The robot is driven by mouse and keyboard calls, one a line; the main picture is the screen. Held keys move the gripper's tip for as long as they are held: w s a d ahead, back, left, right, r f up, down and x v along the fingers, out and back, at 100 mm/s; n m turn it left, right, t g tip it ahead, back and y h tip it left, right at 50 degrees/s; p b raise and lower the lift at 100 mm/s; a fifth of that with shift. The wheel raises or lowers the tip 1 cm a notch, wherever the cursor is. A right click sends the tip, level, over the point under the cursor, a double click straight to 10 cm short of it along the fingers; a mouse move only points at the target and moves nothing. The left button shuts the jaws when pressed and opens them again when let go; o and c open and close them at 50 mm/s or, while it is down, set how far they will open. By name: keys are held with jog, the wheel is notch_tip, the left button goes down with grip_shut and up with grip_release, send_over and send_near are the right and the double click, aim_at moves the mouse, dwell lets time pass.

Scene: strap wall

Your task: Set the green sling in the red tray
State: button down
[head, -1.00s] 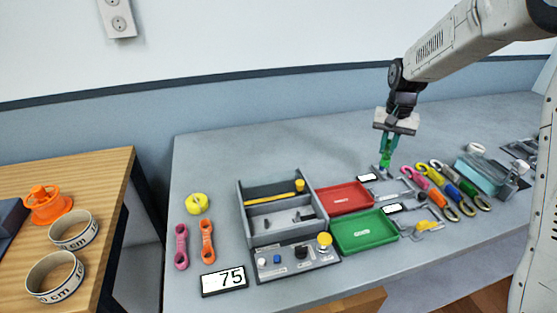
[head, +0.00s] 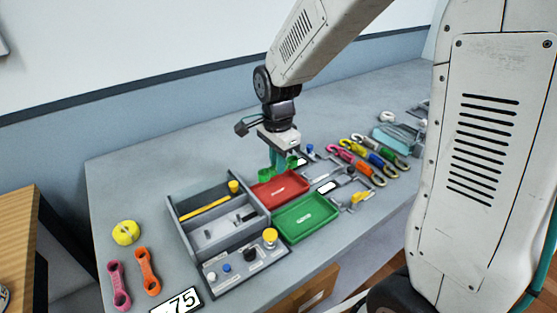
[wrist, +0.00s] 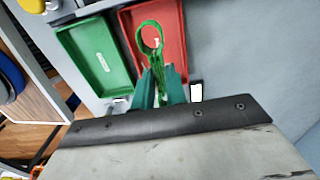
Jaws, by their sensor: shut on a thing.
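The green sling (wrist: 151,40) is held in my gripper (wrist: 160,88); its open loop shows in the wrist view over the red tray. In the head view my gripper (head: 279,161) is at the back edge of the red tray (head: 283,190), and a green end of the sling (head: 264,175) shows beside the fingers. The red tray also shows in the wrist view (wrist: 172,60), behind the sling, and looks empty. I cannot tell whether the sling touches the tray floor.
A green tray (head: 306,220) lies in front of the red tray. A grey divided box (head: 215,232) stands to the left, with a button panel (head: 245,268) in front. Several coloured slings with hooks (head: 370,160) lie to the right. Yellow tape (head: 126,232) lies far left.

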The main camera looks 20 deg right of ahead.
jog(key=shift+s+f, duration=0.1)
jog(key=shift+f, duration=2.8)
jog(key=shift+a+f, duration=0.1)
jog(key=shift+f, duration=0.1)
jog(key=c, duration=0.9)
grip_release()
jog(key=shift+c, duration=0.2)
jog(key=shift+r, duration=3)
